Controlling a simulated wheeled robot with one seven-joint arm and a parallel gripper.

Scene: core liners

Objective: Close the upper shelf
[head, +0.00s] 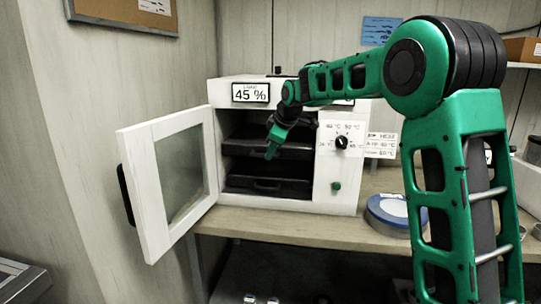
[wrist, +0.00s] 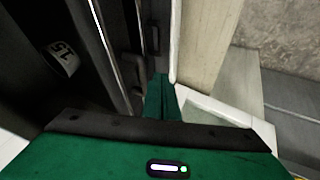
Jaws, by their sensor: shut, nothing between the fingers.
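The white oven-like cabinet (head: 340,190) stands on the bench with its door open. Inside are two dark shelves, an upper shelf (head: 295,149) and a lower shelf (head: 270,186). My gripper (head: 270,152) is shut and empty, fingers pointing down, in front of the upper shelf and hiding part of its front. In the wrist view the green fingers (wrist: 161,98) are together beside dark shelf fronts with handles (wrist: 139,75). Whether the fingers touch the shelf I cannot tell. How far the upper shelf sticks out is hard to judge.
The cabinet's glazed door (head: 135,190) swings out to the left, with a black handle. A round blue-and-grey container (head: 388,212) sits on the bench (head: 300,228) to the right. A wall is close on the left. My arm spans the cabinet's right side.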

